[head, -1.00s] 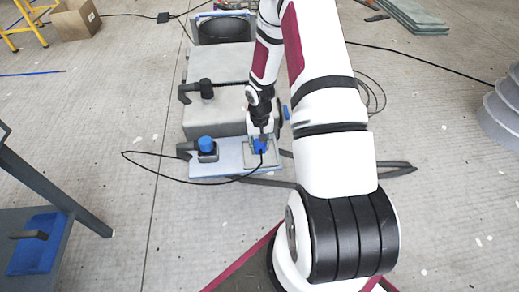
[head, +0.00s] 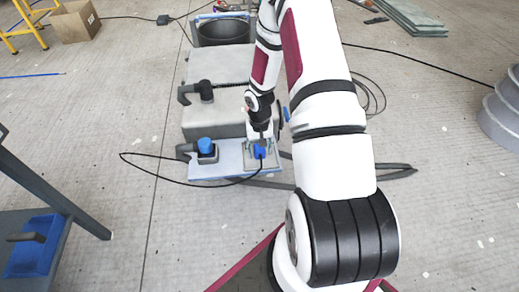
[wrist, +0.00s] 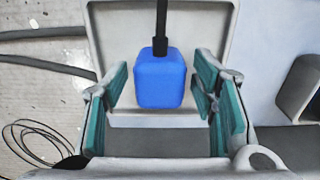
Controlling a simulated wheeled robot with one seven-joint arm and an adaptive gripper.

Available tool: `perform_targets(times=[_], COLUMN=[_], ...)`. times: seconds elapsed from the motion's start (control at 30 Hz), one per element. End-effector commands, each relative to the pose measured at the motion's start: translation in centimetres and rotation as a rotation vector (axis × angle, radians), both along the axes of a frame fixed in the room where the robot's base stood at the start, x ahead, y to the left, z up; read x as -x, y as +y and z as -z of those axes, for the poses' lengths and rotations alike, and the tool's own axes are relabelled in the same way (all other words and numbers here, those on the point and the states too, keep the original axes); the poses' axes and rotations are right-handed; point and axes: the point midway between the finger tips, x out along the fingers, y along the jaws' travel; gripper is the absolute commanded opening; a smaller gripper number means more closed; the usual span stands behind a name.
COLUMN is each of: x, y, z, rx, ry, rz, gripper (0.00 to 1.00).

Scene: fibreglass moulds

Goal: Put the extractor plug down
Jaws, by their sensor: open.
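The extractor plug is a blue block (wrist: 161,80) with a black cable leaving its end, in the middle of the wrist view. It sits over a pale grey shallow tray (wrist: 112,22) and also shows in the head view (head: 260,152). My gripper (wrist: 161,92) is open, with its teal-padded fingers on both sides of the plug and visible gaps between pads and plug. In the head view my gripper (head: 261,140) is right above the plug, at the right part of the light blue board. The plug's underside is hidden.
A blue-capped fitting (head: 206,146) stands on the light blue board (head: 222,170), left of the tray. Behind it is a grey box (head: 215,122) with a black handle. Black cable and grey hoses lie on the floor. A blue tray (head: 35,245) is at lower left.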

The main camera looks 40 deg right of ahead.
Motion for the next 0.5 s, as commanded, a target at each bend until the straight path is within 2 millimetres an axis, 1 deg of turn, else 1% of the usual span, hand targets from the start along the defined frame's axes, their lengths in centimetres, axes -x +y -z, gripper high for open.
perform_targets(times=[0.17, 0.3, 0.5], x=[-0.1, -0.1, 0.0], y=[-0.1, -0.1, -0.1], z=[-3.3, -6.3, -9.8], rx=[0.001, 0.002, 0.002], ry=[-0.004, -0.005, -0.002], rz=[0.001, 0.001, 0.001], gripper=[0.53, 0.53, 0.53])
